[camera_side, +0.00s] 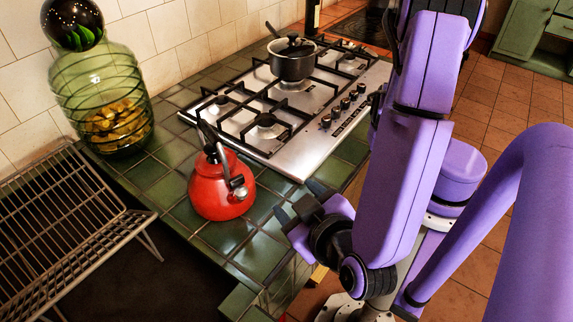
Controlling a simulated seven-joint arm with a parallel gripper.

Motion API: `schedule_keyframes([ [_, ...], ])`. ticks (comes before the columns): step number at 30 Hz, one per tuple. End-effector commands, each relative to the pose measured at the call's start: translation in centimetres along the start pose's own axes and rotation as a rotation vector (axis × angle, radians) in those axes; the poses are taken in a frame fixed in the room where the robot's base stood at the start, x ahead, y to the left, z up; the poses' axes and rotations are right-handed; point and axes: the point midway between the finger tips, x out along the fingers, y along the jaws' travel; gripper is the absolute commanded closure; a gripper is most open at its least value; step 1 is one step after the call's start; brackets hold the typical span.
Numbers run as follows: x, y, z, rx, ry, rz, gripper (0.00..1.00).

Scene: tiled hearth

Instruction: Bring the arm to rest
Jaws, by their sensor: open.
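My gripper (299,203) is open and empty at the front edge of the green tiled counter. Its two dark fingertips point up and left, and a gap shows between them. My purple arm rises to the right of the counter. A red kettle (217,190) with a black handle stands upright on the tiles, left of my gripper and apart from it.
A steel gas hob (300,167) lies behind the kettle, with a dark pot (292,62) on a rear burner. A green glass jar (100,95) stands at the left by the wall. A metal rack (62,215) is at lower left. Tiled floor (500,105) is open at right.

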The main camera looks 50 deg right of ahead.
Motion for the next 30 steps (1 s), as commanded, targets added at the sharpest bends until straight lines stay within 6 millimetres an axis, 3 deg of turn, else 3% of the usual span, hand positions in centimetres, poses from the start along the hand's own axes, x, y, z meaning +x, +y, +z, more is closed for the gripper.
schedule_keyframes([
  [8,3.0,5.2,-0.6,-0.368,-0.349,-0.002,0.38],
  [18,4.4,10.6,-0.1,-0.728,-0.671,-0.288,0.38],
  [24,4.4,13.2,0.3,-0.878,-0.741,-0.555,0.38],
  [30,4.0,15.3,0.4,-0.984,-0.695,-0.829,0.38],
])
